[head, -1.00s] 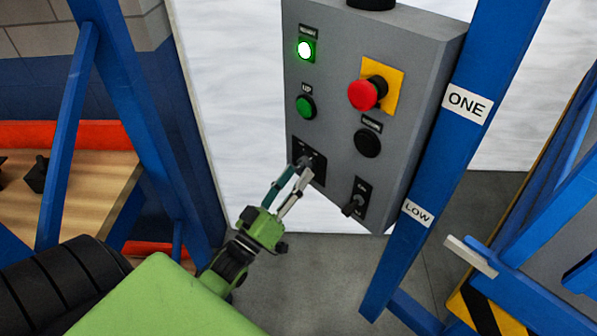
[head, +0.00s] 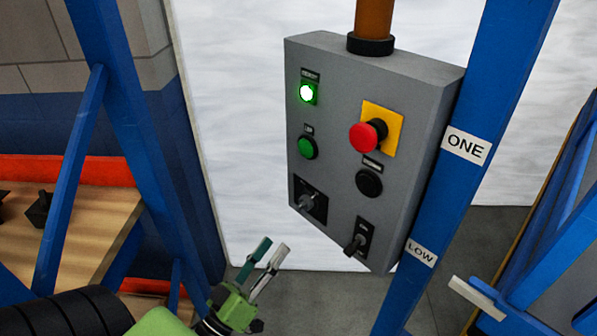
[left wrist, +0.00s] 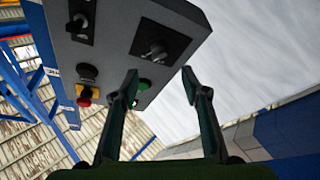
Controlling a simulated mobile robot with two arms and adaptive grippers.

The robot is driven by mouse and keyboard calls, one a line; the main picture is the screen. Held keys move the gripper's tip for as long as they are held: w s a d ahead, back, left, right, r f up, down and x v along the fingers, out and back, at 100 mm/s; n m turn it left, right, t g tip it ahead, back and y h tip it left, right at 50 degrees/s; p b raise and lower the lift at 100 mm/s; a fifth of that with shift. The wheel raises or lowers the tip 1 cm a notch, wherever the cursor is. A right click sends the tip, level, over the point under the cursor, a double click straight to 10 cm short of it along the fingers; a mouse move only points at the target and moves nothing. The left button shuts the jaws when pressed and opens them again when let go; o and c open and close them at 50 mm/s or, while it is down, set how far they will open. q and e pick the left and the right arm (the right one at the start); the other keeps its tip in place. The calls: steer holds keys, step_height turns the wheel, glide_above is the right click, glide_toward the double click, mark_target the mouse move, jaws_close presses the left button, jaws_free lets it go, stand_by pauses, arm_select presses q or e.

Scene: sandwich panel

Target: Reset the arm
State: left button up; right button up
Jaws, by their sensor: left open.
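My left gripper (head: 262,264) is at the lower middle of the head view, below and left of the grey control panel (head: 428,110). Its two fingers are apart with nothing between them, and it is clear of the panel. In the left wrist view the open fingers (left wrist: 161,88) point up toward the panel's underside. A rotary switch (head: 310,203) on a black plate sits at the panel's lower left; it also shows in the left wrist view (left wrist: 156,50). My right gripper is not in view.
The panel carries a lit green lamp (head: 306,93), a green button (head: 307,147), a red mushroom button (head: 365,136), a black button (head: 368,182) and another switch (head: 355,240). A blue post (head: 480,100) stands right of it. A wooden bench (head: 100,225) is at the left.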

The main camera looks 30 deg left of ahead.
arm_select(q)
steer(key=s+d+f+m+g, duration=0.1)
steer(key=s+f+g, duration=0.15)
steer(key=f, duration=0.95)
steer(key=s+d+f+m+g, duration=0.15)
steer(key=f+g, duration=0.25)
steer(key=f, duration=0.7)
steer(key=s+d+f+g, duration=0.15)
steer(key=f+g, duration=0.25)
steer(key=f, duration=0.8)
steer(key=s+d+f+m+g, duration=0.2)
steer(key=s+f+g, duration=0.3)
steer(key=s+f, duration=0.4)
steer(key=s+d+f+m+g, duration=0.3)
steer(key=s+f, duration=0.7)
steer(key=s, duration=0.8)
steer(key=shift+f+m+g+y, duration=0.3)
steer(key=shift+m+g+y, duration=0.15)
steer(key=shift+g, duration=0.7)
